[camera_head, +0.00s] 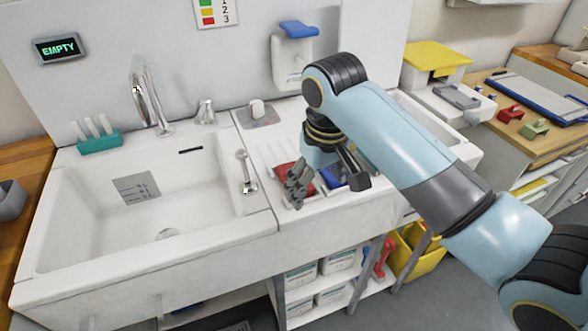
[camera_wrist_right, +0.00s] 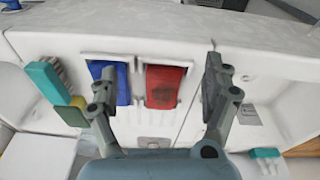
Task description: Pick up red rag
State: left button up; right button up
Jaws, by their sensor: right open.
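The red rag (camera_wrist_right: 165,87) lies folded on the white draining area, between the open fingers in the right wrist view. It has a dark smudge in its middle. In the head view the red rag (camera_head: 283,178) is partly hidden behind a finger. A blue rag (camera_wrist_right: 122,84) lies beside it, close to the other finger; in the head view the blue rag (camera_head: 331,178) shows between the fingers. My right gripper (camera_head: 327,188) is open and empty above the two rags; it also shows in the right wrist view (camera_wrist_right: 160,92). My left gripper is not in view.
A white sink basin (camera_head: 60,222) with a tap (camera_head: 147,100) lies to the left. A teal brush holder (camera_head: 100,142) stands on its back rim. A soap dispenser (camera_head: 293,62) hangs on the wall behind. A yellow bin (camera_head: 418,250) stands below right.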

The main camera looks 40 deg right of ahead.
jog(key=w+d+r+m+g, duration=0.1)
jog(key=w+r, duration=0.4)
jog(key=w, duration=0.4)
jog(key=shift+y, duration=0.3)
notch_tip(320, 180, down, 5)
jog(key=shift+w+d+r+p, duration=0.1)
jog(key=shift+p, duration=0.3)
notch_tip(320, 180, down, 6)
jog(key=shift+w+r+p, duration=0.1)
jog(key=shift+p, duration=0.25)
jog(key=c, duration=1.3)
jog(key=shift+o, duration=0.2)
